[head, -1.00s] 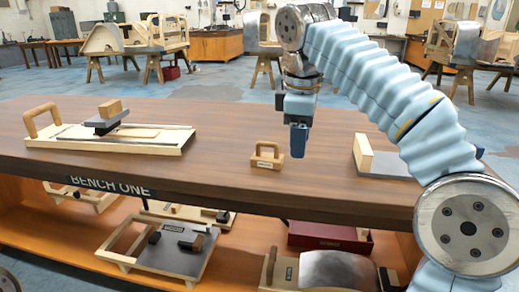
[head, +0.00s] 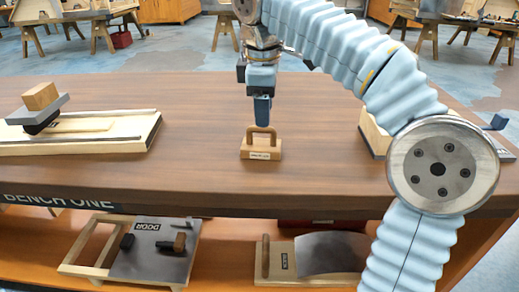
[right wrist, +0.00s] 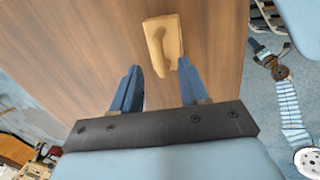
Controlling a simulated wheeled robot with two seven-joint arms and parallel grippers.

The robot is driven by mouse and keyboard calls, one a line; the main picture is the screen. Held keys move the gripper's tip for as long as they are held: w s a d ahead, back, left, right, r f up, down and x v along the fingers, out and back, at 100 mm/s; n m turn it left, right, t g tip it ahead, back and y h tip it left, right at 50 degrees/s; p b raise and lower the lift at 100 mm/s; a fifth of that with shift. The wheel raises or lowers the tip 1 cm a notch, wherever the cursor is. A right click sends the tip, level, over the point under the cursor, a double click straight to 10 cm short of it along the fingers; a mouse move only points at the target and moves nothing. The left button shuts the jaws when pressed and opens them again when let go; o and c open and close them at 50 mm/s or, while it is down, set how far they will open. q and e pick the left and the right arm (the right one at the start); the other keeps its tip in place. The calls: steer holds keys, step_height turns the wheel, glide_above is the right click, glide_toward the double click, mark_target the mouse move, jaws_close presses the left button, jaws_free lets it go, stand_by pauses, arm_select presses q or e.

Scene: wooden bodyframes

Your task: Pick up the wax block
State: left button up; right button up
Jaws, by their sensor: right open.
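A small tan block with a handle loop on top, which I take to be the wax block (head: 261,153), stands upright on the bench. Its front label is too small to read. My right gripper (head: 262,112) points down just above and behind the handle in the head view. The gripper appears apart from the block. My left gripper is not in view.
The wooden bench top (head: 200,170) is clear around the block. A long pale board (head: 80,138) bearing stacked blocks (head: 40,97) lies at the left. Another pale wooden piece (head: 376,131) is at the right, partly behind my arm. Framed panels (head: 160,245) sit on the shelf below.

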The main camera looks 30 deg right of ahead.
mark_target(264, 130)
steer(key=f, duration=0.2)
steer(key=f+b, duration=0.1)
steer(key=f, duration=0.1)
steer(key=w+f, duration=0.1)
steer(key=f, duration=0.1)
steer(key=shift+w+d+f, duration=0.1)
steer(key=shift+d+f, duration=0.2)
steer(key=shift+d, duration=0.1)
jaws_close()
